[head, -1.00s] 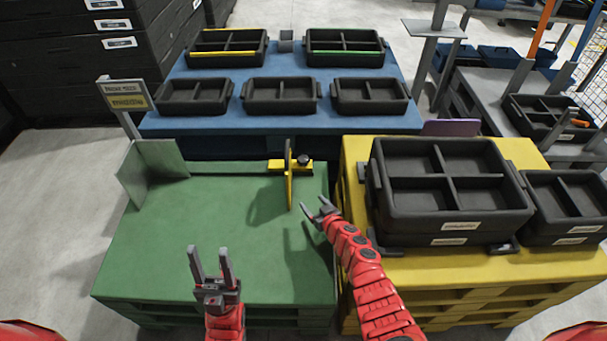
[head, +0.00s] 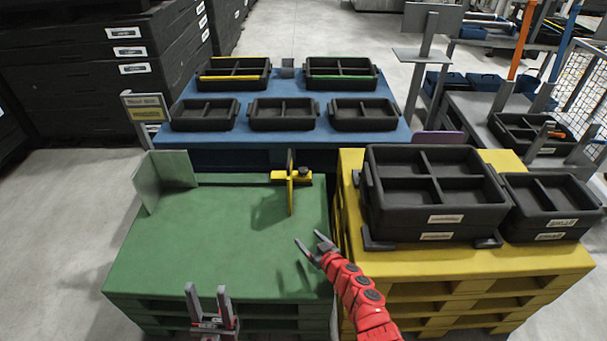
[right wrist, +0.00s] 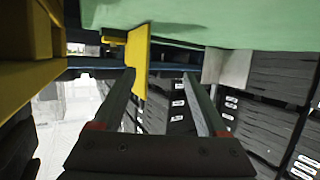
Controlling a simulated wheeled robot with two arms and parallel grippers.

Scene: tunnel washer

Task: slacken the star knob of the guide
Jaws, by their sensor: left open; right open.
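The guide (head: 291,192) is a yellow upright plate with a yellow bracket at the back edge of the green table (head: 200,240). Its dark star knob (head: 304,172) sits on the bracket, right of the plate. My right gripper (head: 309,243) is open and empty, in front of the guide and apart from it, near the green table's right edge. In the right wrist view, the guide (right wrist: 138,55) shows beyond my open fingers (right wrist: 165,95); the knob cannot be made out there. My left gripper (head: 207,292) is open and empty at the green table's front edge.
A grey-green plate (head: 165,180) stands at the green table's left. The yellow pallet stack (head: 470,265) on the right bears black divided trays (head: 437,225). A blue table (head: 285,137) with several black trays is behind. The green table's middle is clear.

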